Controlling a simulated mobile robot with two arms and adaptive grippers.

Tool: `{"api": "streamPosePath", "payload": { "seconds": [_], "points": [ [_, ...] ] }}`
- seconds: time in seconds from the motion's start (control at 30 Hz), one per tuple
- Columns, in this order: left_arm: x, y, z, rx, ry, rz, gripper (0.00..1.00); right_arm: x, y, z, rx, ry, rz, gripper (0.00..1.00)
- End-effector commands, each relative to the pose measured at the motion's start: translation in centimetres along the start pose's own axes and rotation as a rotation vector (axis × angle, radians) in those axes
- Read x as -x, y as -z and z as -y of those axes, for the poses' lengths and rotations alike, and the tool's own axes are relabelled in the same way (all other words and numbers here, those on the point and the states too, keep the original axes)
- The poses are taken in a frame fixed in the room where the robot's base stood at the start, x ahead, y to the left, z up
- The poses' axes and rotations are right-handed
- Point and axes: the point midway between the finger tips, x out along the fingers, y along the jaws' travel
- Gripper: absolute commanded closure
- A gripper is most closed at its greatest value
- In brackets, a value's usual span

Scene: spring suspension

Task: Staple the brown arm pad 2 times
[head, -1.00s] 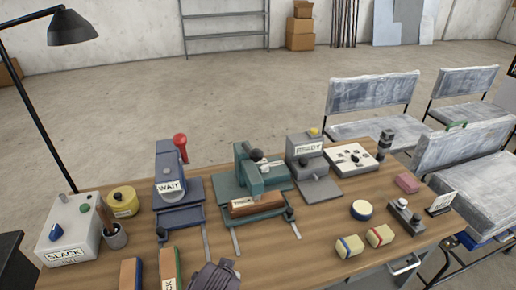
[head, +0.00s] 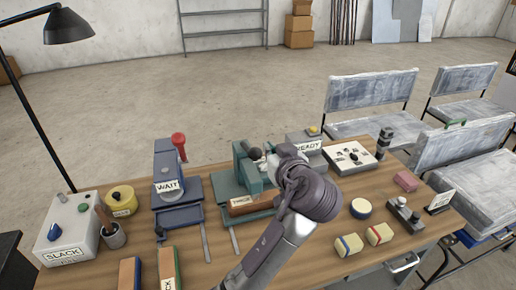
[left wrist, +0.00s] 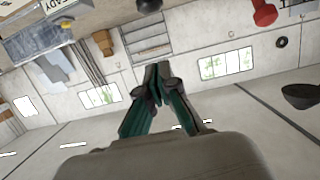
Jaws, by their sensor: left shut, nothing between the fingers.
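The brown arm pad (head: 252,204) lies on the bed of the green stapling machine (head: 246,170), its label partly readable. The machine has a black knob (head: 254,154) on its upper part. My left gripper (head: 284,154) is just right of that knob, with my wrist covering the machine's right side and part of its base. In the left wrist view its fingers (left wrist: 158,75) are closed together and empty, and a black knob (left wrist: 148,5) shows at the top edge, apart from the fingertips. My right gripper is not in view.
A blue machine marked WAIT (head: 168,186) with a red-knobbed lever (head: 179,140) stands to the left. A grey machine marked READY (head: 305,140) is partly hidden behind my wrist. A white switch panel (head: 350,157) and striped blocks (head: 379,233) lie to the right.

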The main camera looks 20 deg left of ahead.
Motion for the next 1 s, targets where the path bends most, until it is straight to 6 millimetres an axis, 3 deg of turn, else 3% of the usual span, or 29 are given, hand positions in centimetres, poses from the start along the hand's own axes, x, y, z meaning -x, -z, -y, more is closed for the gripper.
{"api": "streamPosePath", "payload": {
  "seconds": [0.27,0.67,0.8,1.0],
  "points": [
    [-1.9,0.2,0.1,-0.005,0.002,-0.001,1.0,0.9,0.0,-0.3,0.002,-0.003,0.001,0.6],
    [-10.2,0.3,0.2,-0.005,0.004,0.0,1.0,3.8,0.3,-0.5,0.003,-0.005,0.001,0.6],
    [-10.6,-2.1,0.1,-0.006,0.0,0.004,1.0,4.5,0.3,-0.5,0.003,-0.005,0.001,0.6],
    [-11.0,-3.7,0.1,-0.003,0.0,0.002,1.0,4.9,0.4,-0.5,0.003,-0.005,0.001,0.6]
  ]
}}
